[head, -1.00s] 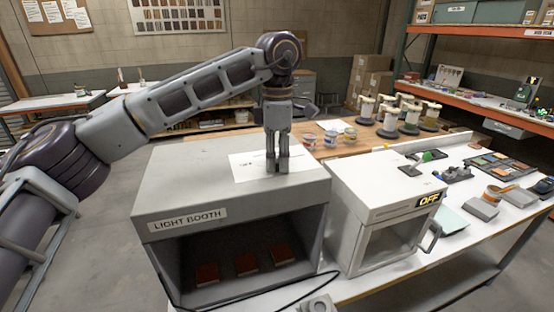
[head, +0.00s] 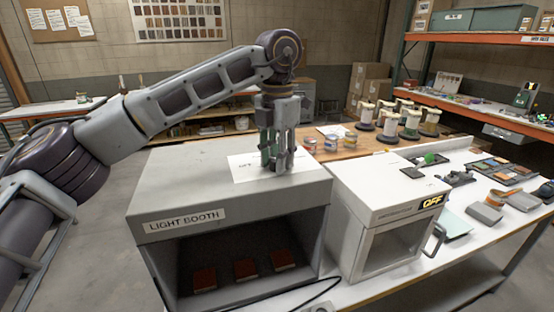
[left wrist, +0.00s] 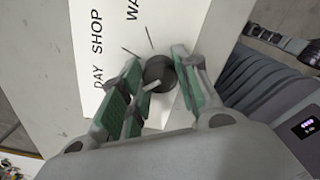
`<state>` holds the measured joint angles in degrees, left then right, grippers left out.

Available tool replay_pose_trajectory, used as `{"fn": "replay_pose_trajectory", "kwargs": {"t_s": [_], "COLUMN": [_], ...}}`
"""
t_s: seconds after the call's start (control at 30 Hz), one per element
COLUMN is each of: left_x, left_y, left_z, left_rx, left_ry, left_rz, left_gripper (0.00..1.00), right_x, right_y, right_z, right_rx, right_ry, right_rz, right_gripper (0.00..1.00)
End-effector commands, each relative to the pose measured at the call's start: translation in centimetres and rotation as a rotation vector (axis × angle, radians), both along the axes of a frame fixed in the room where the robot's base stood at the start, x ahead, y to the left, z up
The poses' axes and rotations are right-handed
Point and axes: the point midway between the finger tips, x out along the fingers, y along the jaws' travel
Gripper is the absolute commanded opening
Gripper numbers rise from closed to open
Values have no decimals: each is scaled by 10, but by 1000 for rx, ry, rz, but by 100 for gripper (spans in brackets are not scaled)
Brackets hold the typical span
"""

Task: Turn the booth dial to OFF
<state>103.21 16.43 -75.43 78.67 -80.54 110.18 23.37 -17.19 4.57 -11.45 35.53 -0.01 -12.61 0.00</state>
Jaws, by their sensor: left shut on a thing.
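The booth dial (left wrist: 160,70) is a dark round knob on a white label plate (left wrist: 100,30) in the left wrist view. The plate reads "DAY", "SHOP" and "WA…", with thin tick marks beside the knob; the rest, including OFF, is hidden or out of frame. My left gripper (left wrist: 155,88) has its green-padded fingers on either side of the knob and is shut on it. In the head view, my left gripper (head: 277,162) points down onto the top of the grey light booth (head: 165,180) and hides the dial. My right gripper is not in view.
Several red-brown blocks (head: 245,269) sit inside the booth.

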Motion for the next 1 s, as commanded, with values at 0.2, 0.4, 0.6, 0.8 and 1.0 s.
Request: {"fn": "replay_pose_trajectory", "kwargs": {"t_s": [0.2, 0.4, 0.6, 0.8, 1.0], "left_x": [1, 1, 1, 1, 1], "left_y": [0, 0, 0, 0, 0], "left_z": [1, 1, 2, 2, 2], "left_rx": [-3, -3, -3, -3, -3], "left_ry": [-3, -2, -2, -3, -3], "left_rz": [149, 237, 277, 284, 283], "left_gripper": [8, 8, 8, 8, 8], "right_x": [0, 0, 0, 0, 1], "right_y": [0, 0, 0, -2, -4], "right_z": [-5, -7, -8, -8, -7], "right_rx": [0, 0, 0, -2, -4], "right_ry": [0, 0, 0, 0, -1], "right_rz": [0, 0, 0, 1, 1], "right_gripper": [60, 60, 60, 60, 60]}}
